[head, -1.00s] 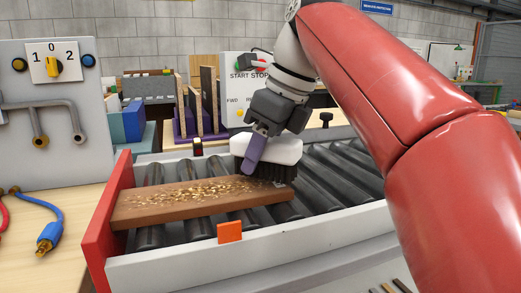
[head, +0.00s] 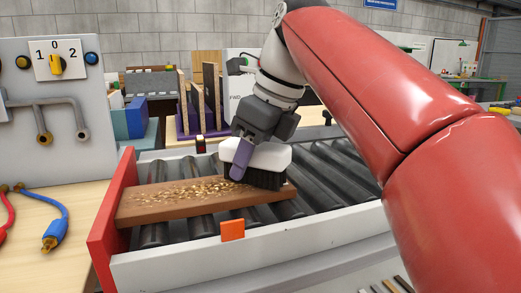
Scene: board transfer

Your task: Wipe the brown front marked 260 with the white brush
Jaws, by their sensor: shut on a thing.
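The brown board (head: 160,206) lies across the black rollers at the left end of the conveyor. Pale shavings (head: 200,189) are spread over the middle of its top. My gripper (head: 243,160) is shut on the white brush (head: 272,156), whose dark bristles point down at the right end of the board. The bristles seem to touch the board's top there, but the exact contact is hard to tell. No marking 260 can be read on the board.
A red end stop (head: 108,222) closes the conveyor's left end. An orange tab (head: 232,230) stands on the pale front rail (head: 180,262). Bare rollers (head: 325,180) lie to the right. A panel with a rotary switch (head: 56,66) and a blue cable (head: 55,230) are at left.

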